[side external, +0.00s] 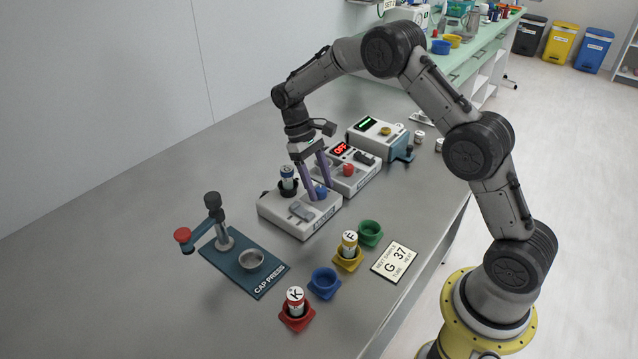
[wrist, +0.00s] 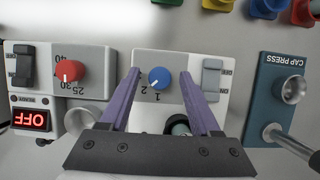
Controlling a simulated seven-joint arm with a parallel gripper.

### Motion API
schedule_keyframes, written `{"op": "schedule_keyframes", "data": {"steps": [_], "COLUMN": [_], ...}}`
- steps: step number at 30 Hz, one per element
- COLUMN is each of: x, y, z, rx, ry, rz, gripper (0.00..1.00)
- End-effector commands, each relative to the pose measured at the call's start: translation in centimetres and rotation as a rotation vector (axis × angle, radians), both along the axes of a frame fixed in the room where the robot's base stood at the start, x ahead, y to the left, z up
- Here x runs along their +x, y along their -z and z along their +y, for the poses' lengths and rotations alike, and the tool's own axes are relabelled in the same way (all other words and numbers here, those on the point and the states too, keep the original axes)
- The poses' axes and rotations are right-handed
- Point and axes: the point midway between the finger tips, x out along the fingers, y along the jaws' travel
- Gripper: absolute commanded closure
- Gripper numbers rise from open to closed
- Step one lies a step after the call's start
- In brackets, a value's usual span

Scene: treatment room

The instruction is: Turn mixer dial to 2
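The mixer (side external: 285,215) is a white box with a blue dial (side external: 321,192), a rocker switch (side external: 301,211) and a black holder with a capped tube (side external: 287,178). In the wrist view the blue dial (wrist: 159,78) sits between the purple fingers of my gripper (wrist: 160,74), with a gap on both sides. Its white pointer faces down-left, near the printed 1 and 2; I cannot tell which exactly. In the side view my gripper (side external: 319,194) reaches down over the dial, open.
A heater box with a red dial (wrist: 68,72) and a red OFF display (wrist: 30,120) stands beside the mixer. A cap press (side external: 250,262) stands on the other side. Coloured cups, including a blue one (side external: 324,283), and a sample card (side external: 397,262) lie in front.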

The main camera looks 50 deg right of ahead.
Motion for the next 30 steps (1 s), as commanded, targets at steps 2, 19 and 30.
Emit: {"op": "schedule_keyframes", "data": {"steps": [2, 19, 30], "x": [0.0, 2.1, 4.8], "y": [0.0, -4.6, -11.2], "z": [0.0, 0.0, 0.0], "rx": [0.000, -0.001, -0.001], "ry": [0.000, -0.001, -0.001], "rz": [0.000, -0.006, -0.003], "gripper": [0.34, 0.34, 0.34]}}
